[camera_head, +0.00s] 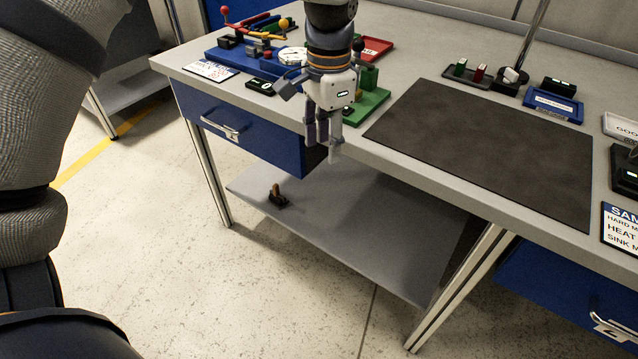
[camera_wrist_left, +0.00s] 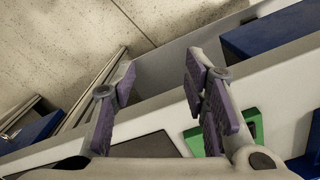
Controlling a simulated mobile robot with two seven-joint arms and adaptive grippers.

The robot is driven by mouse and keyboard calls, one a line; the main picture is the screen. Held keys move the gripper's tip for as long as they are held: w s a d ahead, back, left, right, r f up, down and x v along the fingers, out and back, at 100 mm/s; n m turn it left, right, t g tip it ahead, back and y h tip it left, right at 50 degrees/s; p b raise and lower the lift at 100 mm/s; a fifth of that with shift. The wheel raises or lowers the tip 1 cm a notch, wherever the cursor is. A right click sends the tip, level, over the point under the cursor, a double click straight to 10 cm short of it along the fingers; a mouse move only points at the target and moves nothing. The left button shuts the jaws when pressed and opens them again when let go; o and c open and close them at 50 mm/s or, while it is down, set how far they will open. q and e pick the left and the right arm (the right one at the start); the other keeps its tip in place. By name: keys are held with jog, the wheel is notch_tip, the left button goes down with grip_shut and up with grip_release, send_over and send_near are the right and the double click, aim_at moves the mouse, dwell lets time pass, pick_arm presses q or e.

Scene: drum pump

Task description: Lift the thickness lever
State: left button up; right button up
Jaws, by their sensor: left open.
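A green fixture (camera_head: 371,104) stands near the bench's front edge, with a black ball knob (camera_head: 358,45) above it. I cannot tell for sure whether this knob belongs to the thickness lever, as my arm hides part of the fixture. My left gripper (camera_head: 324,138) points down in front of the fixture, at the bench edge, open and empty. In the left wrist view the spread purple-padded fingers (camera_wrist_left: 160,88) have only bench edge and floor between them; part of the green fixture (camera_wrist_left: 252,121) shows behind the right finger. My right gripper is not in view.
A blue base with a white dial (camera_head: 292,57) and a red-knobbed lever (camera_head: 225,11) stand left of my gripper. A red tray (camera_head: 375,48) lies behind. A dark mat (camera_head: 485,148) lies clear to the right. A blue drawer (camera_head: 245,135) is below the bench top.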

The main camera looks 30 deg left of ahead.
pick_arm(q)
jog(key=s+f+n, duration=0.1)
jog(key=s+f, duration=0.2)
jog(key=f, duration=0.5)
jog(key=shift+s+d, duration=0.2)
jog(key=shift+d, duration=0.2)
jog(key=shift+c, duration=0.2)
